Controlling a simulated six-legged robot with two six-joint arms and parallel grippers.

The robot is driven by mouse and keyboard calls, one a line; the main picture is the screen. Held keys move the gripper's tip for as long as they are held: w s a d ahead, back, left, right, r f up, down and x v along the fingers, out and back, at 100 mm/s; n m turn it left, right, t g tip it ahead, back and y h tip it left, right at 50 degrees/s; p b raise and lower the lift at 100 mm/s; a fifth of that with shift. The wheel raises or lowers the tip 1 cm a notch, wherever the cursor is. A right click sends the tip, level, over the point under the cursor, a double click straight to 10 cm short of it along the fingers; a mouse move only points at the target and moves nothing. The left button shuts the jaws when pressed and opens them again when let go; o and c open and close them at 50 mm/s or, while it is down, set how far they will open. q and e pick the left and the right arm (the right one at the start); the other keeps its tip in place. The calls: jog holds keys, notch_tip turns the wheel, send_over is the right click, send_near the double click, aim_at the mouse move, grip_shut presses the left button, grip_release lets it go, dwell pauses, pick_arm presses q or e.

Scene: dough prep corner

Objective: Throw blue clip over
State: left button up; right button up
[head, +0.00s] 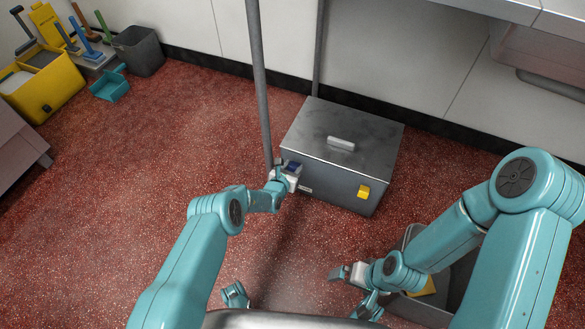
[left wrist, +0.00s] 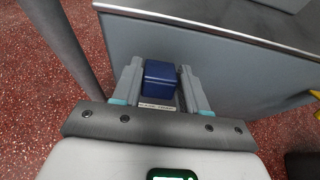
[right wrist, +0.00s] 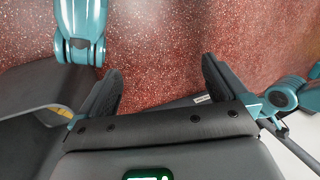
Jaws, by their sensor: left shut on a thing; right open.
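A grey metal box (head: 325,150) with a closed lid and a pale handle (head: 341,143) stands on the floor. The blue clip (head: 293,167) is on the box's front face near its left corner. In the left wrist view the blue clip (left wrist: 160,79) sits between the two fingers, above a small white label. My left gripper (head: 284,174) is shut on the blue clip. Whether the clip is latched is hard to tell. A yellow clip (head: 363,191) is on the same face further right. My right gripper (right wrist: 160,85) is open and empty, low in front of the box.
A grey pole (head: 258,80) rises close left of my left gripper. A grey bin (head: 459,288) with something yellow inside stands at lower right, partly behind my right arm. A yellow bucket (head: 45,85), a grey bin (head: 138,50) and a teal dustpan (head: 110,88) are far left. Red floor is clear at left.

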pick_arm(q)
jog(key=shift+w+r+g+p, duration=0.1)
jog(key=shift+r+g+p, duration=0.25)
jog(key=shift+r+g, duration=0.05)
jog(key=r+g+p, duration=0.1)
jog(key=p, duration=0.2)
jog(key=shift+w+d+g+y+p, duration=0.1)
jog(key=shift+g+y+p, duration=0.2)
jog(key=shift+y, duration=0.1)
jog(key=shift+w+f+g+p, duration=0.1)
jog(key=shift+f+g+p, duration=0.1)
jog(key=shift+g+p, duration=0.3)
jog(key=shift+g+y, duration=0.3)
pick_arm(e)
jog(key=shift+n+g, duration=0.3)
jog(key=r, duration=0.3)
jog(key=s+a+r, duration=0.1)
jog(key=r, duration=0.1)
jog(key=shift+s+a+r, duration=0.1)
jog(key=shift+r, duration=0.1)
pick_arm(q)
jog(key=o, duration=1)
jog(key=shift+p, duration=0.3)
